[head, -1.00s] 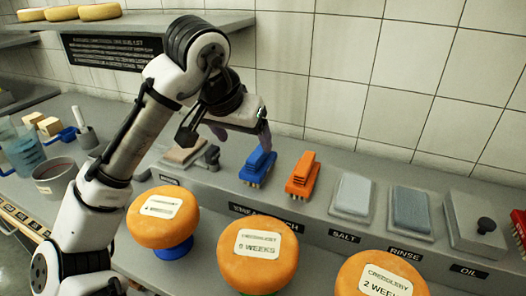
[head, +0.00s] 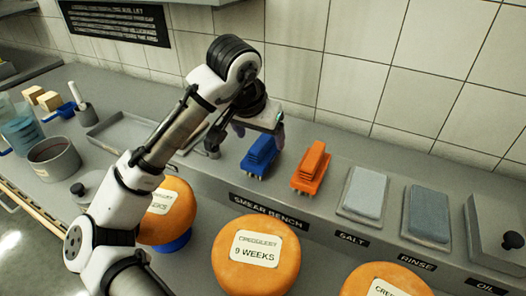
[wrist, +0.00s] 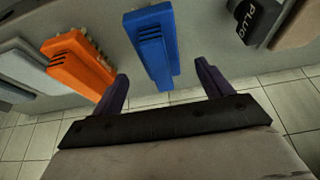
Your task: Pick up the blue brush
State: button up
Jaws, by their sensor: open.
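The blue brush (head: 260,155) stands on the grey raised ledge, bristles down, left of the orange brush (head: 310,167). In the wrist view the blue brush (wrist: 152,42) lies ahead of my gripper (wrist: 165,82), between the lines of its two dark fingers. My gripper is open and empty. In the head view my gripper (head: 262,132) is just above and behind the blue brush, near the tiled wall. The orange brush (wrist: 80,65) is close beside the left finger in the wrist view. My gripper's far finger is partly hidden in the head view.
Several orange cheese wheels, one labelled 9 weeks (head: 256,256), stand in front of the ledge. A salt block (head: 364,191) and a rinse block (head: 427,216) lie to the right. A dark plug (wrist: 252,18) shows right of the blue brush in the wrist view. The tiled wall is close behind.

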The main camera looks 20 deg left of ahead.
aim_at(262, 140)
jog(key=p+x, duration=0.1)
jog(key=x, duration=0.3)
jog(key=shift+w+f+p, duration=0.25)
jog(key=shift+w+p, duration=0.05)
jog(key=shift+p, duration=0.1)
jog(key=shift+w+d+f, duration=0.1)
jog(key=shift+w+f, duration=0.05)
jog(key=shift+f, duration=0.15)
jog(key=shift+f, duration=0.25)
jog(key=c, duration=1.2)
jog(key=shift+o, duration=0.2)
jog(key=shift+r, duration=0.15)
notch_tip(262, 140, up, 20)
jog(key=b, duration=0.2)
jog(key=shift+r, duration=0.15)
